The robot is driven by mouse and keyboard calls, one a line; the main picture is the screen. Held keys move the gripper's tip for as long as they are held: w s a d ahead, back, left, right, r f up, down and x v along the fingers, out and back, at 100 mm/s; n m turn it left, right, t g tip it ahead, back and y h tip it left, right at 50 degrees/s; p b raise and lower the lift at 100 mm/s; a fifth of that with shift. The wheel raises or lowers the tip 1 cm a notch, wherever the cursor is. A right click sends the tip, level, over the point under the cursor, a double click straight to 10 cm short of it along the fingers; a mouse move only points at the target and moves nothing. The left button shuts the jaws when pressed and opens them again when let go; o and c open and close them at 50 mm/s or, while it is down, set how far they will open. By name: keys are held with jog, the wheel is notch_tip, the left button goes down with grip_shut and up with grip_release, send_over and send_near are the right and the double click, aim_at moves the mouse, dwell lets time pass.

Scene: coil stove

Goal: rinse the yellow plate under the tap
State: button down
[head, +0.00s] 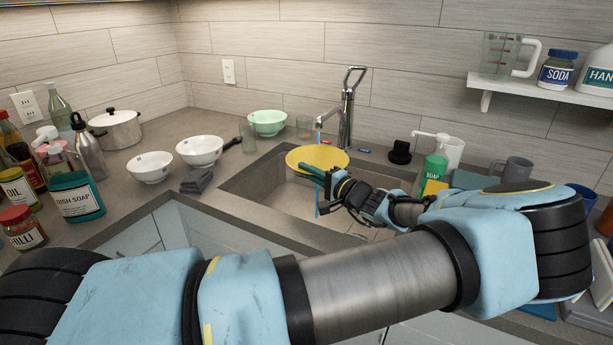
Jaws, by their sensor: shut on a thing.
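The yellow plate (318,156) is held over the sink, just below and in front of the tap. My gripper (326,181) is shut on the plate's near right edge; the fingers partly hide that edge. The tap (346,105) is chrome, with its spout reaching left over the plate. A thin blue stream of water (319,130) falls from the spout onto the plate area, and more water shows below the plate. The sink (270,190) is a rectangular basin in the counter, partly hidden by my arm.
Left of the sink are white bowls (150,167), a green bowl (267,122), a pot (116,128) and several bottles. Right of it stand a green soap bottle (435,167) and a grey mug (516,171). A wall shelf (540,90) hangs at the upper right.

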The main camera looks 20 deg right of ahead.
aim_at(308, 158)
jog(key=w, duration=0.2)
jog(key=w+d+f+b, duration=0.1)
jog(key=w, duration=0.1)
jog(key=w+d+b, duration=0.1)
jog(key=w, duration=0.1)
jog(key=shift+d+f, duration=0.15)
jog(key=shift+d, duration=0.1)
jog(key=shift+w+d+f+b, duration=0.3)
jog(key=shift+w+d+b, duration=0.05)
jog(key=shift+w+b, duration=0.35)
jog(key=shift+w+d+f+b, duration=0.1)
jog(key=shift+w+d+b, duration=0.1)
jog(key=shift+w+b, duration=0.25)
jog(key=shift+w+d+f+b, duration=0.1)
jog(key=shift+w+d+b, duration=0.1)
jog(key=shift+w+b, duration=0.2)
jog(key=shift+w+d+r, duration=0.1)
jog(key=shift+w+d, duration=0.1)
jog(key=shift+w, duration=0.2)
jog(key=shift+s+a+p, duration=0.2)
jog(key=shift+s+a, duration=0.35)
jog(key=shift+s, duration=0.7)
jog(key=shift+s+a+p, duration=0.15)
jog(key=shift+s+a, duration=0.4)
jog(key=shift+s, duration=0.65)
jog(key=shift+s+a+p, duration=0.2)
jog(key=shift+s+a, duration=0.35)
jog(key=shift+s, duration=0.7)
